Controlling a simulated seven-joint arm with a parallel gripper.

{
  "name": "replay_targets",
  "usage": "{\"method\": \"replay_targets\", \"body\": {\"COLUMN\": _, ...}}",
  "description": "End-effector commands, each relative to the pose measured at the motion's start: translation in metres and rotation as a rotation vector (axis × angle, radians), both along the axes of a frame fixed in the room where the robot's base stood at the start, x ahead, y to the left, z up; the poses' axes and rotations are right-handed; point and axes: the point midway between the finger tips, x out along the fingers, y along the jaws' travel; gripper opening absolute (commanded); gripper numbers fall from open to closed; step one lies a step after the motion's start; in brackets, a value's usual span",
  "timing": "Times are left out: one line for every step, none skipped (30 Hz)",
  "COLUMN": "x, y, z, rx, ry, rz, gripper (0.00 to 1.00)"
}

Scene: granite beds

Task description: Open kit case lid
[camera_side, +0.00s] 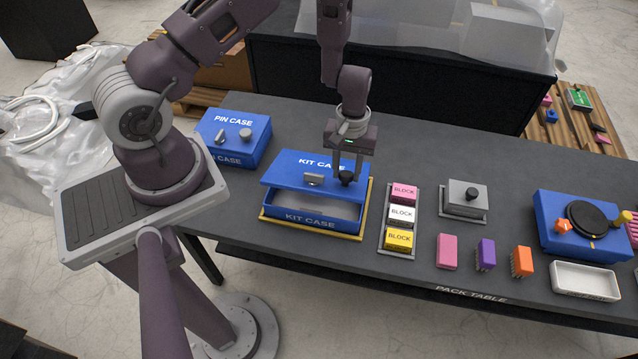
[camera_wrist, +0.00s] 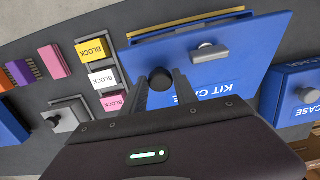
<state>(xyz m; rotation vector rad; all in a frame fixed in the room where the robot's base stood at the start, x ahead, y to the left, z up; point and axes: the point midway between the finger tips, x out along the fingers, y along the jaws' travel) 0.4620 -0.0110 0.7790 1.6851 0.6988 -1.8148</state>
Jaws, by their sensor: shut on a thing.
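The blue kit case (camera_side: 310,216) sits on a tan tray on the dark table. Its blue lid (camera_side: 300,168) is tilted, with its front edge raised above the box, and a gap shows the pale inside. The lid bears a grey latch (camera_side: 313,180) and a black knob (camera_side: 347,178). My gripper (camera_side: 347,172) is shut on the black knob from above. In the wrist view the knob (camera_wrist: 160,78) sits between my fingertips, and the lid (camera_wrist: 225,75) spreads to the right with the latch (camera_wrist: 209,52) on it.
A blue pin case (camera_side: 232,138) stands to the left. A rack of BLOCK pieces (camera_side: 399,240) stands close on the right, then a grey box with a black knob (camera_side: 465,198). Several small blocks and a white tray (camera_side: 585,281) lie farther right.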

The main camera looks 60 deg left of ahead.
Motion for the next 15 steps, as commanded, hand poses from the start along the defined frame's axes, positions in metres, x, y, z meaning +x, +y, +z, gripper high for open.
{"method": "replay_targets", "body": {"x": 0.001, "y": 0.001, "z": 0.001, "rx": 0.001, "ry": -0.002, "rz": 0.001, "gripper": 0.05}}
{"method": "replay_targets", "body": {"x": 0.002, "y": 0.001, "z": 0.002, "rx": 0.000, "ry": -0.001, "rz": 0.000, "gripper": 0.05}}
{"method": "replay_targets", "body": {"x": 0.002, "y": 0.001, "z": 0.002, "rx": 0.000, "ry": -0.001, "rz": 0.000, "gripper": 0.05}}
{"method": "replay_targets", "body": {"x": 0.002, "y": 0.001, "z": 0.002, "rx": 0.000, "ry": -0.001, "rz": 0.000, "gripper": 0.05}}
{"method": "replay_targets", "body": {"x": 0.001, "y": 0.001, "z": 0.002, "rx": -0.001, "ry": -0.001, "rz": 0.000, "gripper": 0.05}}
{"method": "replay_targets", "body": {"x": 0.001, "y": 0.001, "z": 0.002, "rx": -0.001, "ry": -0.001, "rz": 0.000, "gripper": 0.05}}
{"method": "replay_targets", "body": {"x": 0.001, "y": 0.001, "z": 0.002, "rx": -0.001, "ry": -0.001, "rz": 0.000, "gripper": 0.05}}
{"method": "replay_targets", "body": {"x": 0.001, "y": 0.001, "z": 0.002, "rx": -0.001, "ry": -0.001, "rz": 0.000, "gripper": 0.05}}
{"method": "replay_targets", "body": {"x": 0.002, "y": 0.001, "z": 0.002, "rx": -0.001, "ry": -0.001, "rz": 0.000, "gripper": 0.05}}
{"method": "replay_targets", "body": {"x": 0.003, "y": 0.002, "z": 0.003, "rx": -0.003, "ry": 0.000, "rz": 0.000, "gripper": 0.05}}
{"method": "replay_targets", "body": {"x": 0.004, "y": 0.003, "z": 0.005, "rx": -0.004, "ry": 0.001, "rz": 0.000, "gripper": 0.05}}
{"method": "replay_targets", "body": {"x": 0.007, "y": 0.005, "z": 0.007, "rx": -0.006, "ry": 0.003, "rz": 0.000, "gripper": 0.05}}
{"method": "replay_targets", "body": {"x": 0.008, "y": 0.007, "z": 0.009, "rx": -0.008, "ry": 0.005, "rz": 0.000, "gripper": 0.05}}
{"method": "replay_targets", "body": {"x": 0.009, "y": 0.008, "z": 0.011, "rx": -0.011, "ry": 0.008, "rz": 0.000, "gripper": 0.05}}
{"method": "replay_targets", "body": {"x": 0.011, "y": 0.010, "z": 0.013, "rx": -0.014, "ry": 0.011, "rz": 0.000, "gripper": 0.06}}
